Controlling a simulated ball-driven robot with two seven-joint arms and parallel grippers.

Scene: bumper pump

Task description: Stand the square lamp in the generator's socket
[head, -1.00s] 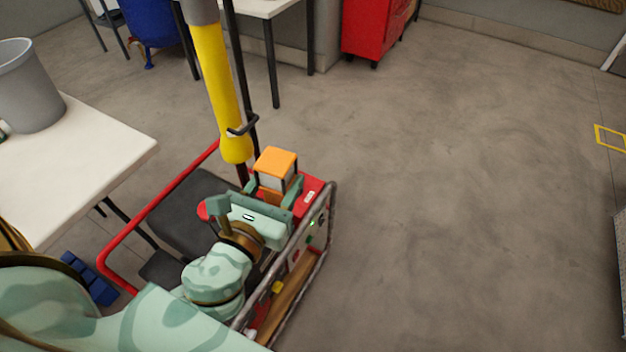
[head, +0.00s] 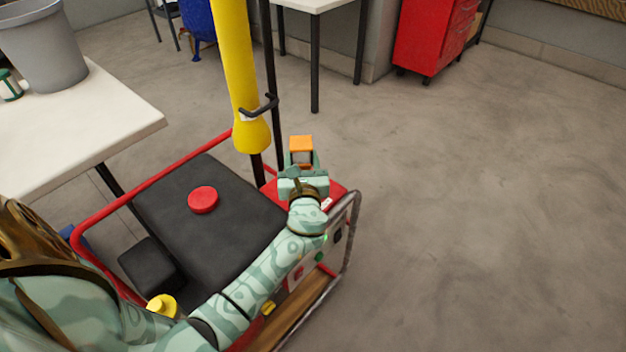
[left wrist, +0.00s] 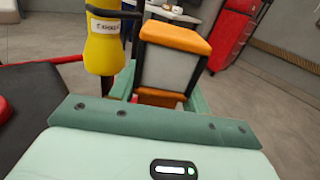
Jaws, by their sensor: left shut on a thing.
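The square lamp (head: 301,146) has an orange cap, a pale body and dark corner posts. My left gripper (head: 302,170) is shut on it over the far end of the generator. In the left wrist view the lamp (left wrist: 172,66) stands nearly upright between the green fingers (left wrist: 165,92), with its orange base showing low. The generator (head: 215,215) has a black top, a red frame and a red far end. The socket is not clearly visible; the gripper and lamp may cover it. I cannot tell whether the lamp's base touches anything. My right gripper is out of view.
A yellow cylinder (head: 238,75) on a dark pole stands close left of the lamp. A red round knob (head: 203,199) sits on the generator's black top. A white table (head: 85,130) with a grey bucket (head: 45,45) is at left. Open floor lies right.

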